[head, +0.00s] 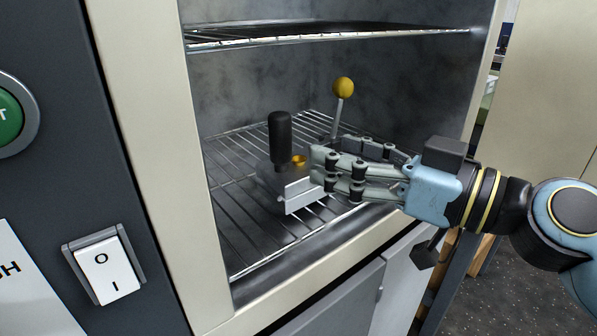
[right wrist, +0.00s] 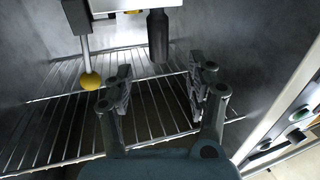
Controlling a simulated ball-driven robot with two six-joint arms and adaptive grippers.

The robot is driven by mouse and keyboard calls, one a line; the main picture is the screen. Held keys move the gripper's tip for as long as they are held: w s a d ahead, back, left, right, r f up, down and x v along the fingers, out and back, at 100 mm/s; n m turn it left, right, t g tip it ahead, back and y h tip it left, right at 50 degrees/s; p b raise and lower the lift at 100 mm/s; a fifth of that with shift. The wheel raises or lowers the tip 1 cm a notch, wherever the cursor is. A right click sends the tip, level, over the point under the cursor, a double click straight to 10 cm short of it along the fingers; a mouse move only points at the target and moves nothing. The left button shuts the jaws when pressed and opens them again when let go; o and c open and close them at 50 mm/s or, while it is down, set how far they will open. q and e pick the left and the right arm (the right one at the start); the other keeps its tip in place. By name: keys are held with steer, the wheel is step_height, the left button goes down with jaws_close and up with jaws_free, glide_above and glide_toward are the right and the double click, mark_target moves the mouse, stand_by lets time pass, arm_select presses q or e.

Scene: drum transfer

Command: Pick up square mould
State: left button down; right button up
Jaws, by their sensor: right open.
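The square mould (head: 299,190), a metallic block, sits on the lower wire rack inside the open cabinet. A black upright handle (head: 280,138) and a thin rod with a yellow ball (head: 343,87) rise above it. In the right wrist view the mould's pale body (right wrist: 135,5) is cut by the top edge, with the black handle (right wrist: 158,36) and yellow ball (right wrist: 91,81) below it. My right gripper (head: 322,168) reaches in from the right, open, its fingers in front of the mould and hiding part of it. Nothing shows between its fingertips. My left gripper is out of view.
The lower wire rack (head: 232,178) has free room at its left and front. An upper rack (head: 330,35) spans above. The cabinet's cream frame (head: 165,130) borders the opening. A white rocker switch (head: 107,270) and green button (head: 8,115) are at the left.

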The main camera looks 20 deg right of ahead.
mark_target(289, 138)
steer(key=x, duration=0.4)
steer(key=shift+w+r+p, duration=0.1)
steer(key=shift+p, duration=0.2)
steer(key=x, duration=0.6)
steer(key=shift+f, duration=0.25)
jaws_close()
steer(key=shift+w+r, duration=0.1)
